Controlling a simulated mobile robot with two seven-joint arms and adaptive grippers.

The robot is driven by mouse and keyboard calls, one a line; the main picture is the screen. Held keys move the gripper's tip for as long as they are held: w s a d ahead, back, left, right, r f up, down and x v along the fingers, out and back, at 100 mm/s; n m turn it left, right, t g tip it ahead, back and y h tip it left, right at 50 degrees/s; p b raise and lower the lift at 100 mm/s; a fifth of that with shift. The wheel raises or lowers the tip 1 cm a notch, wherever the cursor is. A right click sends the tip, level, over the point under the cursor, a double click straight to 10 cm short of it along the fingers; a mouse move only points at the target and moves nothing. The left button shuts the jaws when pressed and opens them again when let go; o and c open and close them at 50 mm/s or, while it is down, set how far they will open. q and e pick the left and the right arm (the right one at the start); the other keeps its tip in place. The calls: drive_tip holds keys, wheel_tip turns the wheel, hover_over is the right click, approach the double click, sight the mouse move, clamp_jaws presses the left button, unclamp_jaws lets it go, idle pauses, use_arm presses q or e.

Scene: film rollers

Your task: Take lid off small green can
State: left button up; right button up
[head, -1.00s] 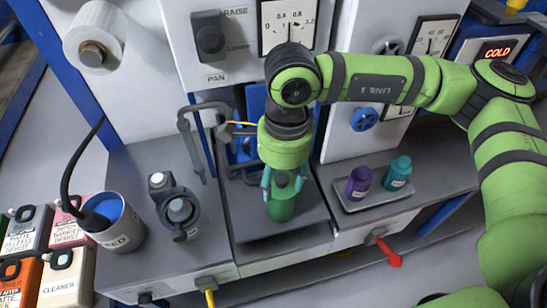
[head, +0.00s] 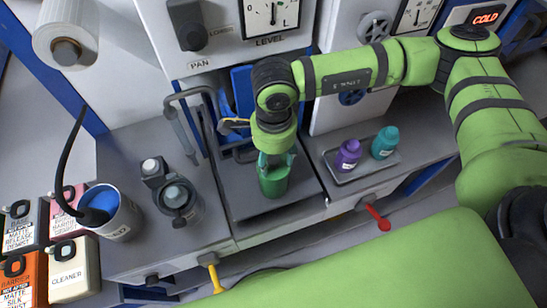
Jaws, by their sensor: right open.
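The small green can (head: 274,184) stands upright in the grey sink-like tray (head: 246,207) at the middle of the counter. My right gripper (head: 276,162) points down over the can's top, its teal fingers around or just above the can's upper end. It is open. The fingers hide the can's top, so I cannot make out the lid or whether the fingers touch it. My left gripper is not in view.
A bent grey pipe (head: 186,92) rises left of the can. A black device (head: 174,190) and a blue-filled bucket (head: 112,213) stand further left.

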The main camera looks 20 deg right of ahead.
clamp_jaws()
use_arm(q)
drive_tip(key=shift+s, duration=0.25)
use_arm(e)
drive_tip(key=shift+r, duration=0.1)
